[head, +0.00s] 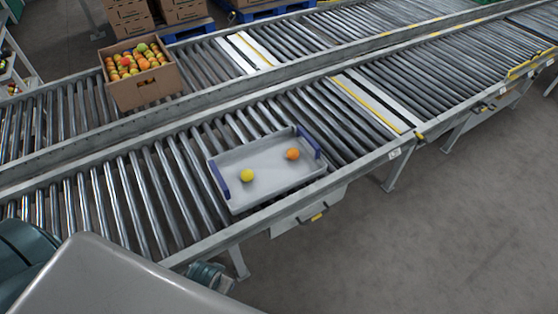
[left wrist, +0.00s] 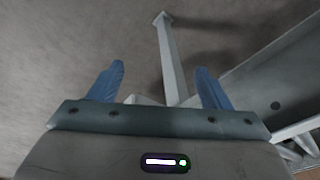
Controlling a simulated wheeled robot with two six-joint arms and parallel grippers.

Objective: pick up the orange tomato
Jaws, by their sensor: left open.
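The orange tomato (head: 293,154) lies in a shallow light grey tray (head: 262,197) on the near roller conveyor, toward the tray's right end. A yellow tomato (head: 247,175) lies in the same tray, toward its left end. The tray has a blue handle at each end. My left gripper (left wrist: 160,88) shows in the left wrist view with its two blue fingers apart and nothing between them. That view shows grey floor and metal conveyor legs beyond the fingers, and no tomato. In the head view neither gripper's fingers can be made out.
The near conveyor (head: 165,195) has a raised side rail along its front edge. A cardboard box (head: 140,92) full of mixed tomatoes stands on the far conveyor. More cardboard boxes (head: 128,18) are stacked behind. The floor (head: 440,235) at the right front is clear.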

